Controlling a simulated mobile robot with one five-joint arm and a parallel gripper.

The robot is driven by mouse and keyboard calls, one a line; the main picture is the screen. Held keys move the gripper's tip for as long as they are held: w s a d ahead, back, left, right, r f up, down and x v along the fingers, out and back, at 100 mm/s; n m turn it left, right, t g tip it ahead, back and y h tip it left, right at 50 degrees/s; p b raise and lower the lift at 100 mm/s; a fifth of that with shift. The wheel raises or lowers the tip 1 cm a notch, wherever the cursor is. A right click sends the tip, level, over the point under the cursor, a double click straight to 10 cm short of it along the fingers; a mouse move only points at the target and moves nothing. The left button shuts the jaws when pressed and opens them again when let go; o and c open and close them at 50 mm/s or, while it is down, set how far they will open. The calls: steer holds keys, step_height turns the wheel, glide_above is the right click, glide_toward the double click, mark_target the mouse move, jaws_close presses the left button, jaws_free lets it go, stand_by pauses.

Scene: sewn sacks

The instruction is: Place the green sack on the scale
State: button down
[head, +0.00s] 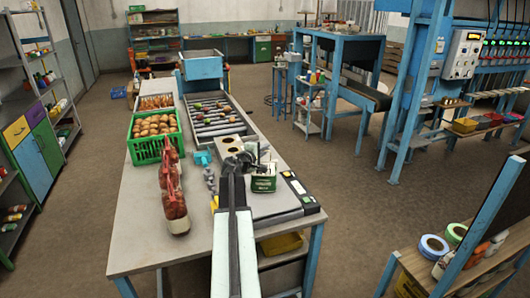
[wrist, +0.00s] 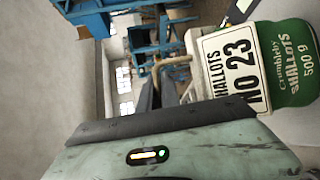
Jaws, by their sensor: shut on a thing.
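The green sack (head: 263,184), with a white upper part, is at the far side of the scale (head: 268,207), a grey plate with a dark edge and small display. I cannot tell whether the sack rests on the plate or hangs just above it. In the wrist view the green sack (wrist: 286,62) reads "Shallots 500 g", with a white "NO 23" tag beside it. My gripper (head: 240,162) is shut on the sack's top; my arm hides part of the scale. In the wrist view my gripper (wrist: 168,92) shows dark fingers beside the tag.
A roller conveyor (head: 215,118) runs away behind the scale. The table's front left is clear.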

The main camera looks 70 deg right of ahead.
steer(key=c, duration=1.6)
jaws_free()
steer(key=shift+o, duration=0.2)
steer(key=shift+a+r, duration=0.1)
steer(key=shift+a, duration=0.1)
steer(key=p+v, duration=0.2)
steer(key=v, duration=0.9)
steer(key=shift+a, duration=0.3)
